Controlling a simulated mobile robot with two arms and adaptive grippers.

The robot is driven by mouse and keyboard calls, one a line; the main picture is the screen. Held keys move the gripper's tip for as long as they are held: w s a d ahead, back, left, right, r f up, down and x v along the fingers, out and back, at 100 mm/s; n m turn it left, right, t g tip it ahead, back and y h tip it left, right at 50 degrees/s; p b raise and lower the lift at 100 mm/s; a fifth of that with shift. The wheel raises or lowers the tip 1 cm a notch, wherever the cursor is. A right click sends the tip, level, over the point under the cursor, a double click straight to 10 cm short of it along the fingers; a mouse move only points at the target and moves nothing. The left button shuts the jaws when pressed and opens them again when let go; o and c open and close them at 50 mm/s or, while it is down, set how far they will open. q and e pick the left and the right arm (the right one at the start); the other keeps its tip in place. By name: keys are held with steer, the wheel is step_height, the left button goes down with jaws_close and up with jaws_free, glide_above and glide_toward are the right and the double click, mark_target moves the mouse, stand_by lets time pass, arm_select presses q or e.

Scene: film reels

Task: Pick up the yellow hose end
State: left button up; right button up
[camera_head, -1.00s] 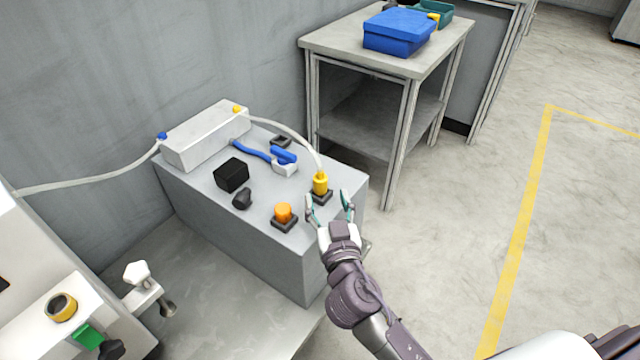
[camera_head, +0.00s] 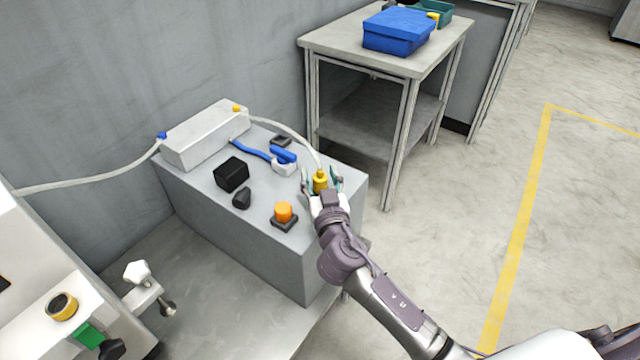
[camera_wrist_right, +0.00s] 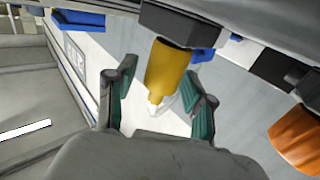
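The yellow hose end (camera_head: 320,181) stands upright near the right corner of the grey bench top, with a pale hose (camera_head: 290,130) running from it to the white box. In the right wrist view the yellow hose end (camera_wrist_right: 166,72) sits between the two teal-padded fingers. My right gripper (camera_head: 321,184) is open around it, with gaps showing on both sides in the wrist view (camera_wrist_right: 160,98). The hose end's dark base is mostly hidden by the gripper in the head view. My left gripper is not in view.
A table with a blue box (camera_head: 398,32) stands behind. Open floor lies at right.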

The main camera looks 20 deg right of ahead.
steer(key=c, duration=0.8)
jaws_close()
steer(key=shift+r, duration=0.1)
